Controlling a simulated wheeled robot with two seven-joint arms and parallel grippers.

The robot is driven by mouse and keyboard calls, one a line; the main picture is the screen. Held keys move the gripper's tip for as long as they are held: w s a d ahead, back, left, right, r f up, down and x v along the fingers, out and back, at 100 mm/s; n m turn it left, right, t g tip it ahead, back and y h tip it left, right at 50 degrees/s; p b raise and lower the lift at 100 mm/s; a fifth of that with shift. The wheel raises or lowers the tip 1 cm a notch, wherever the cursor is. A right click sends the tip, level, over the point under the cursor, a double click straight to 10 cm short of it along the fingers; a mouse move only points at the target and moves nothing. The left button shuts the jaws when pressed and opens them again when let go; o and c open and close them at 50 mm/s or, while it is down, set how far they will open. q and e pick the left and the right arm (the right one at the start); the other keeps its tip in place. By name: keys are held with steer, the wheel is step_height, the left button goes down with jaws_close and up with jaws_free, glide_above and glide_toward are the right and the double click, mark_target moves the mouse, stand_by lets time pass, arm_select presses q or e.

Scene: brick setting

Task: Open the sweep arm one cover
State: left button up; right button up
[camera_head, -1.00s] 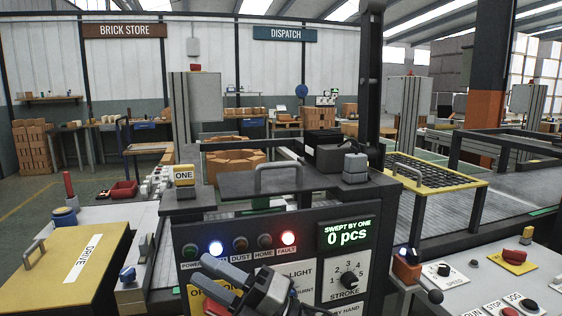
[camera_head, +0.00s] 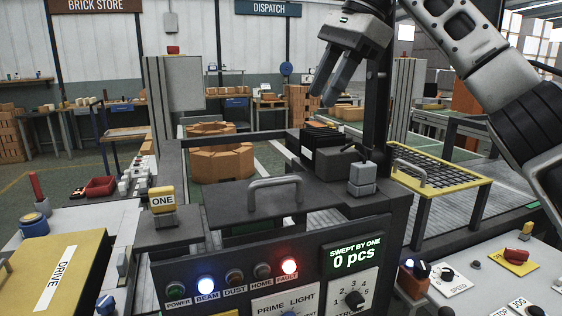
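A dark flat cover (camera_head: 233,202) with a grey bar handle (camera_head: 276,183) lies closed on top of the dark machine housing. My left gripper is not in view.
The front panel display (camera_head: 352,256) reads 0 pcs, with blue and red lamps lit. A dark post (camera_head: 377,120) and a grey stacked block (camera_head: 362,179) stand right of the cover. A yellow DRIVE cover (camera_head: 85,255) lies left, a yellow-framed grid (camera_head: 440,174) right.

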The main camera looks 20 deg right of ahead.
mark_target(279, 179)
steer(key=b+x, duration=0.1)
steer(key=x, duration=1.4)
steer(key=shift+a+f, duration=0.2)
steer(key=shift+f, duration=0.1)
jaws_close()
